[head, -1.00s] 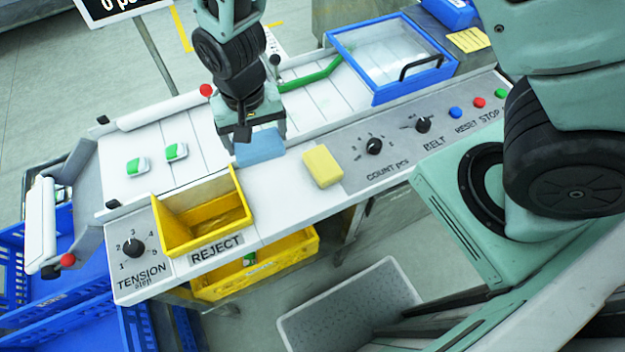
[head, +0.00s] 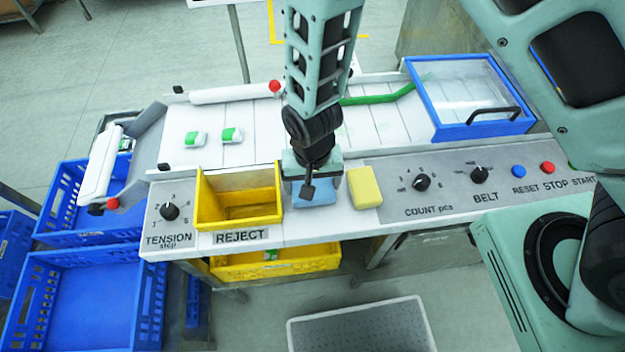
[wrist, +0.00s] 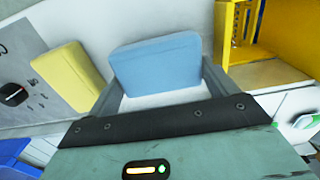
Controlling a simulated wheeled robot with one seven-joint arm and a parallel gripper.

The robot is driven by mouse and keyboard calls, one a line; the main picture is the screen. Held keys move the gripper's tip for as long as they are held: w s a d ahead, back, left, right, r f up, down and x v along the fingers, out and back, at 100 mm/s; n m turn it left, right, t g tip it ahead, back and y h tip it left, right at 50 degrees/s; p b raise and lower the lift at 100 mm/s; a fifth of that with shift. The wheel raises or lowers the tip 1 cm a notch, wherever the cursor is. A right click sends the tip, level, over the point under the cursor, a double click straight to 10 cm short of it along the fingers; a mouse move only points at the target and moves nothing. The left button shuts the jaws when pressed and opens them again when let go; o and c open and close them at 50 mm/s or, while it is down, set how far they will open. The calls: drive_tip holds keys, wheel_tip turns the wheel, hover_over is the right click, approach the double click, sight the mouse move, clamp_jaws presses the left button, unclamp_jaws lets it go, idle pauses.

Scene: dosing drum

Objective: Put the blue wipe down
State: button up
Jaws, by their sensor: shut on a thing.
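The blue wipe (head: 313,195) is a light blue folded pad at the front white ledge of the machine, between the yellow reject bin and the yellow sponge. My gripper (head: 312,186) points down over it and is shut on it. In the wrist view the blue wipe (wrist: 155,72) sits between the two grey fingers of my gripper (wrist: 163,88), with white surface showing beneath it. I cannot tell whether the wipe touches the ledge. My gripper hides part of the wipe in the head view.
The yellow sponge (head: 364,187) lies close on the right. The open yellow reject bin (head: 238,222) is close on the left. The panel with knobs (head: 440,190) lies further right. Two green-white packs (head: 195,138) lie on the belt behind. The white ledge in front (head: 335,228) is clear.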

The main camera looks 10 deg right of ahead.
drive_tip(key=shift+f, duration=0.25)
drive_tip(key=shift+f, duration=0.15)
drive_tip(key=o, duration=0.8)
wheel_tip(320, 180, up, 13)
drive_tip(key=b, duration=0.2)
drive_tip(key=s+d+r+n, duration=0.8)
drive_tip(key=s+r, duration=0.4)
drive_tip(key=shift+s+r+y, duration=0.2)
drive_tip(key=shift+r+y, duration=0.1)
drive_tip(key=shift+r, duration=0.1)
